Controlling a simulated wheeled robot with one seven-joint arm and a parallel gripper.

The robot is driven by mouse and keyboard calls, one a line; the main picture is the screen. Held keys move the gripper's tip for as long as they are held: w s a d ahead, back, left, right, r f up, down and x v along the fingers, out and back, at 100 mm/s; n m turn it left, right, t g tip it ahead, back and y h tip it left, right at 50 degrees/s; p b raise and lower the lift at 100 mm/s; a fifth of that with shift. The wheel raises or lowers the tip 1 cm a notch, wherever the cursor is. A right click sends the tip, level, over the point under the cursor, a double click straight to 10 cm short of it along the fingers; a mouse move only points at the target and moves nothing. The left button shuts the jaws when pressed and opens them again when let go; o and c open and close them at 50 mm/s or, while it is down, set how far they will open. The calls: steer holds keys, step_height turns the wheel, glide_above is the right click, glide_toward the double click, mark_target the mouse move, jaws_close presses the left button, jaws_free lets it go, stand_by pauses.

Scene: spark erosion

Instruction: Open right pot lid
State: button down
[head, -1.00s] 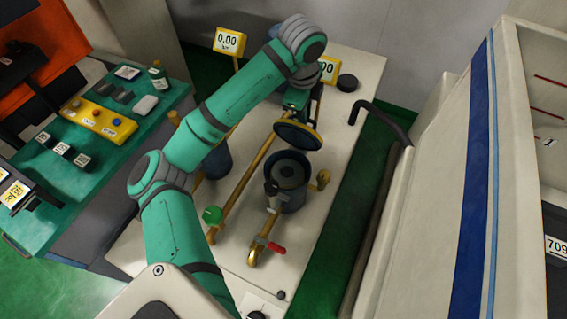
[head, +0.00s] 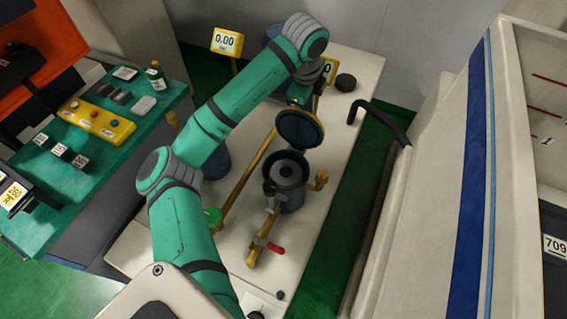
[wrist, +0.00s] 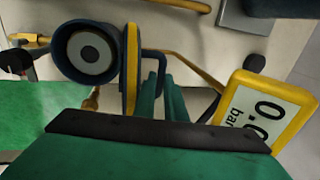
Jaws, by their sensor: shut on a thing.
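The right pot (head: 290,177) is a dark round vessel on the pale bench, its inside with a light ring showing. It also shows in the wrist view (wrist: 88,54). Its lid (head: 299,128), dark with a yellow rim, stands tilted up steeply at the pot's far side. In the wrist view the lid (wrist: 130,70) is seen edge-on beside the pot mouth. My gripper (wrist: 155,84) is shut on the lid's dark handle (wrist: 155,62). In the head view my arm's end hides the fingers behind the lid.
A yellow gauge (wrist: 262,112) reading 0.0 stands close to my gripper. A red-handled valve (head: 268,245) and yellow pipes lie in front of the pot. A second dark pot is partly hidden by my arm. A white cabinet (head: 440,150) with a black handle stands at the right.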

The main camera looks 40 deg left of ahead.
steer(key=shift+a, duration=0.3)
